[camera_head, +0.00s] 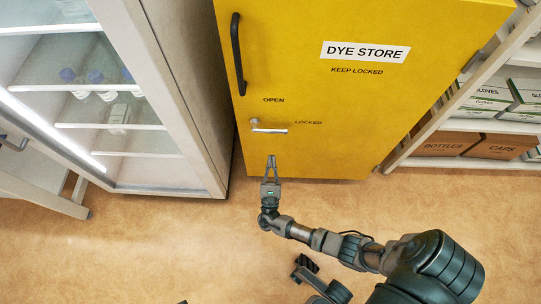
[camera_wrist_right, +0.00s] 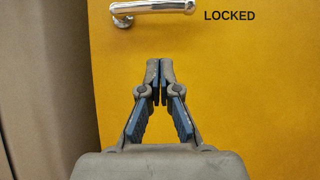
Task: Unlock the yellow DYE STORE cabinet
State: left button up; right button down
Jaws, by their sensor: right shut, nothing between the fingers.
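The yellow DYE STORE cabinet (camera_head: 330,120) stands shut at the top centre of the head view. Its silver lever handle (camera_head: 270,129) lies about horizontal, its free end pointing right toward the word LOCKED (camera_head: 308,122). The word OPEN (camera_head: 273,100) is above the lever. The lever also shows at the top of the right wrist view (camera_wrist_right: 155,8). My right gripper (camera_head: 271,158) is shut and empty, below the lever and apart from it, fingers pointing at the door. Its closed fingertips show in the wrist view (camera_wrist_right: 160,62). My left gripper is not in view.
A black pull handle (camera_head: 237,55) is on the cabinet's left side. A glass-fronted unit (camera_head: 165,90) with bottles stands close on the left. A shelf with boxes (camera_head: 450,144) is on the right. The tan floor (camera_head: 150,250) in front is mostly clear.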

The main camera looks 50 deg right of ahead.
jog(key=w+d+r, duration=0.3)
jog(key=r, duration=0.3)
jog(key=shift+d, duration=0.3)
jog(key=shift+r, duration=0.1)
jog(key=shift+d, duration=0.1)
